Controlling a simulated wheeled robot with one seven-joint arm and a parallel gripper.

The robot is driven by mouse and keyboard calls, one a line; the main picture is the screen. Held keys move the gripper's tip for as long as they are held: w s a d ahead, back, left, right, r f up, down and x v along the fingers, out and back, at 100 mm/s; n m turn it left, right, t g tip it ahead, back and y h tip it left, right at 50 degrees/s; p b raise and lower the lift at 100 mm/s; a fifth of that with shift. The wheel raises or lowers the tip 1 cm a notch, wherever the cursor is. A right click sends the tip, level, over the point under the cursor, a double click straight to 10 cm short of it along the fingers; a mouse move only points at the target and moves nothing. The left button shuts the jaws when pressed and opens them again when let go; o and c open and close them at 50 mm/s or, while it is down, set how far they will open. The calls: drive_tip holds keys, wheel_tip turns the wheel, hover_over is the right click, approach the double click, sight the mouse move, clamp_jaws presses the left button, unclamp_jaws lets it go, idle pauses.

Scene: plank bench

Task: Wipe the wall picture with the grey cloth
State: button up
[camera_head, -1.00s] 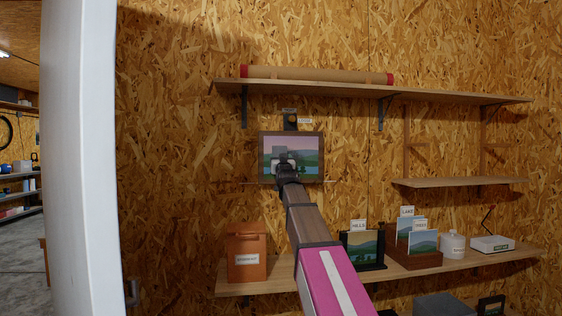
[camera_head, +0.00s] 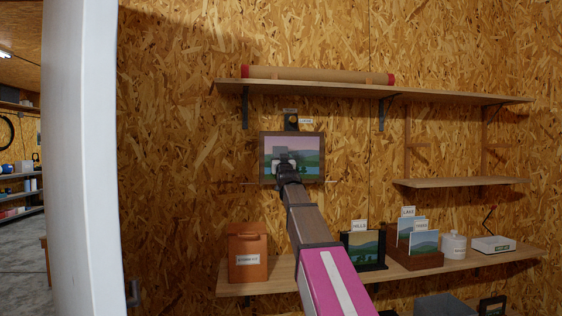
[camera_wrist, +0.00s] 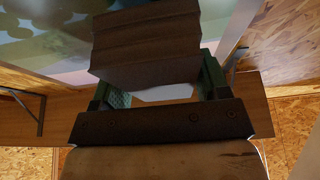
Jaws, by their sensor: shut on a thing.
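The wall picture (camera_head: 309,143) is a framed landscape with a pink sky, hills and water, hung on the chipboard wall below the upper shelf. My gripper (camera_head: 281,164) is in front of its left-middle part. It is shut on the grey cloth (camera_head: 280,152), which shows as a small grey patch over the picture. In the wrist view the cloth (camera_wrist: 150,42) is a folded, ridged dark piece beyond the fingers, with part of the picture (camera_wrist: 50,30) behind it. I cannot tell for sure whether the cloth touches the picture.
An upper shelf (camera_head: 340,90) holds a long tube (camera_head: 320,76). The lower shelf (camera_head: 455,265) holds an orange-brown box (camera_head: 246,246), a card in a stand (camera_head: 363,248), a card box (camera_head: 412,259), a white jar (camera_head: 454,246) and a white box (camera_head: 492,244). A white post (camera_head: 80,150) stands at left.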

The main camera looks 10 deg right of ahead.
drive_tip(key=shift+w, duration=0.7)
drive_tip(key=shift+s, duration=0.1)
drive_tip(key=shift+w+r, duration=0.25)
drive_tip(key=shift+r, duration=0.05)
drive_tip(key=shift+s, duration=0.15)
idle(0.3)
drive_tip(key=shift+s, duration=2.9)
drive_tip(key=s, duration=0.3)
